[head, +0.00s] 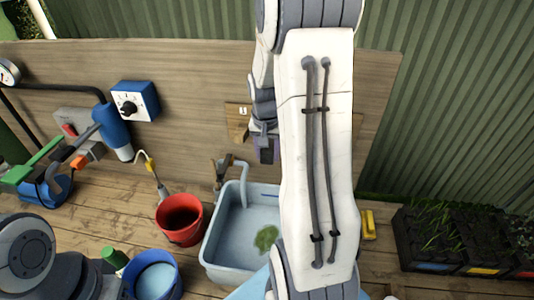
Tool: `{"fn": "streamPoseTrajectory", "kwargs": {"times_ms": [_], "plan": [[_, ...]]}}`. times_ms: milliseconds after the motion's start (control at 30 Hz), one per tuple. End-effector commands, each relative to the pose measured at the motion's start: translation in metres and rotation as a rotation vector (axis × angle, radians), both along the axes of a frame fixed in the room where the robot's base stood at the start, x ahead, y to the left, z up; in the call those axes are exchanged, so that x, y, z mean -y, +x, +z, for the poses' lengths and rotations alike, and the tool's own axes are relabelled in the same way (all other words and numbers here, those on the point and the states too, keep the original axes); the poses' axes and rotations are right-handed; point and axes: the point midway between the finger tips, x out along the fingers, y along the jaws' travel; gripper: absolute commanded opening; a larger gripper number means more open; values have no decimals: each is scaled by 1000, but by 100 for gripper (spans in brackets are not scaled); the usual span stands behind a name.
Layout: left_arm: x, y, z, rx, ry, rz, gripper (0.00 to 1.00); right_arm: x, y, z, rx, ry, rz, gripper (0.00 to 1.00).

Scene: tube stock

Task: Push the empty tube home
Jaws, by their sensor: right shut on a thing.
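My right gripper (264,148) is up at the wooden back wall, pointing away from me, with my white right arm covering much of the middle. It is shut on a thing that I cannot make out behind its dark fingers. A small purple piece (275,153) shows right beside the fingertips; I cannot tell whether it is part of the held thing or of something behind. A wooden block with a white label (240,113) is on the wall just left of the gripper. I cannot pick out the empty tube. My left gripper is out of view; only part of its arm shows at lower left.
A pale blue sink (212,250) with a tap (240,168) stands below the gripper. A red bucket (180,219) and a blue bucket (157,280) are left of it. Black planters (430,245) stand at right. A blue dial box (135,101) is on the wall at left.

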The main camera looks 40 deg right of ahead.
Motion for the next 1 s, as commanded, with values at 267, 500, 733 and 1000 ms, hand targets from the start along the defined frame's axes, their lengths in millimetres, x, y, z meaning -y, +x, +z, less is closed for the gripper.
{"fn": "streamPoseTrajectory", "kwargs": {"times_ms": [267, 500, 733, 1000], "plan": [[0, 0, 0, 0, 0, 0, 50, 4, 4, -1, 1, -1, -1, 0], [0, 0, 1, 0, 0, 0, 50, 8, 7, -2, 0, 0, -1, 0], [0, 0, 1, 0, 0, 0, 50, 12, 10, -3, 1, -1, -2, 0], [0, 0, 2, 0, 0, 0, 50, 14, 11, -4, 0, 0, -1, 0]]}}
